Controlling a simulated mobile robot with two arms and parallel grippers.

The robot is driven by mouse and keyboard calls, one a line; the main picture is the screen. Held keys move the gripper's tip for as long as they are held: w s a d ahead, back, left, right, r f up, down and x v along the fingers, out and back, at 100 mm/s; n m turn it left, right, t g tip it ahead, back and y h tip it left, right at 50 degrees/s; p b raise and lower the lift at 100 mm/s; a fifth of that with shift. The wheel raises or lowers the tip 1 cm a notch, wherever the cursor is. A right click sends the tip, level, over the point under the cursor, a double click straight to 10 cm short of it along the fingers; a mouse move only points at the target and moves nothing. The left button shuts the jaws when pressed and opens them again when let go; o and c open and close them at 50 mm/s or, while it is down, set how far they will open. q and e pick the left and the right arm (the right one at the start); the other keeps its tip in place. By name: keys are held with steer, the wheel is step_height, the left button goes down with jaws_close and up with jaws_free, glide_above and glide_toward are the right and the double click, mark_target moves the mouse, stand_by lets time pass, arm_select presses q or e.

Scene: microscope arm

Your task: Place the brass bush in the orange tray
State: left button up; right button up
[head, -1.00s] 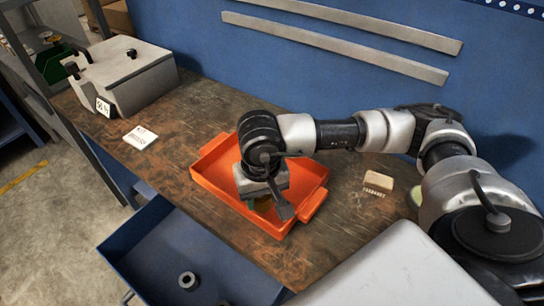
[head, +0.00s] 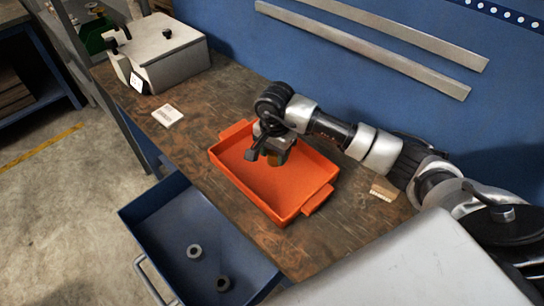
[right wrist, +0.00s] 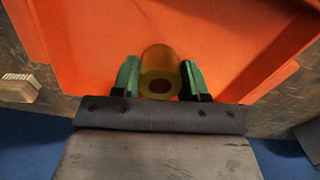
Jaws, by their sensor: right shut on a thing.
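The orange tray (head: 262,180) lies on the workbench in the head view. My right gripper (head: 274,160) is over the tray, towards its back side. In the right wrist view, the green-padded fingers of my right gripper (right wrist: 160,82) are shut on the brass bush (right wrist: 160,60), a short yellow-brown cylinder with a dark bore. The orange tray also fills the background there (right wrist: 230,30). In the head view the bush (head: 275,159) is mostly hidden under the gripper. Whether the bush touches the tray floor, I cannot tell. My left gripper is out of view.
An open blue drawer (head: 170,215) in front of the bench holds two grey rings (head: 194,251). A grey box (head: 160,58) and a white label card (head: 167,116) stand left of the tray. A small tan block (head: 383,189) lies to its right. The blue wall (head: 400,110) is behind.

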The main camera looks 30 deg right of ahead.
mark_target(272, 168)
steer(key=shift+w+f, duration=0.4)
steer(key=shift+w, duration=0.4)
step_height(272, 168, down, 4)
steer(key=shift+r+p, duration=0.1)
steer(key=shift+p, duration=0.65)
steer(key=shift+f, duration=0.25)
steer(key=shift+f+b, duration=0.15)
steer(key=shift+b, duration=0.2)
steer(key=o, duration=1.1)
